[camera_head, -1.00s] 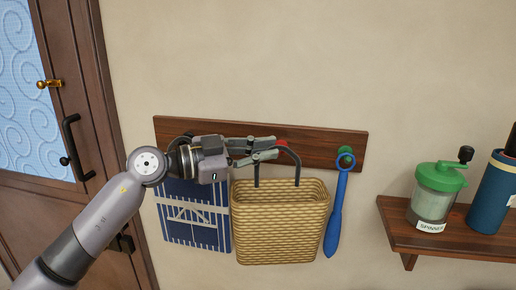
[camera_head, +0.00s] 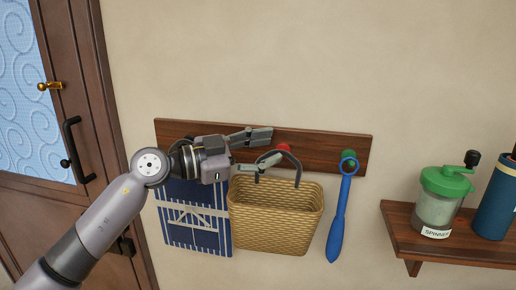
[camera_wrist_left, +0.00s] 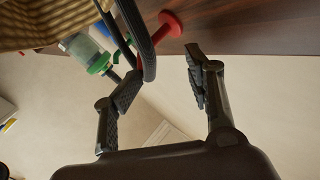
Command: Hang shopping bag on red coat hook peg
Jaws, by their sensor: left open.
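The shopping bag (camera_head: 275,215) is a tan woven basket with dark looped handles, below the wooden peg board (camera_head: 325,146). It is tilted. The red peg (camera_head: 284,148) shows just above the handle arch in the head view. My left gripper (camera_head: 273,145) is open, its fingers spread above and below near the peg. In the left wrist view the handle (camera_wrist_left: 148,52) crosses close beside the left finger, with the red peg (camera_wrist_left: 169,24) right behind it. I cannot tell whether the peg passes through the loop. My right gripper is out of view.
A blue long-handled tool (camera_head: 342,210) hangs from the green peg (camera_head: 348,155) at right. A blue and white bag (camera_head: 195,220) hangs at left. A shelf (camera_head: 450,248) with a green-lidded jar (camera_head: 438,205) and a blue bottle (camera_head: 495,200) is further right. A door stands at left.

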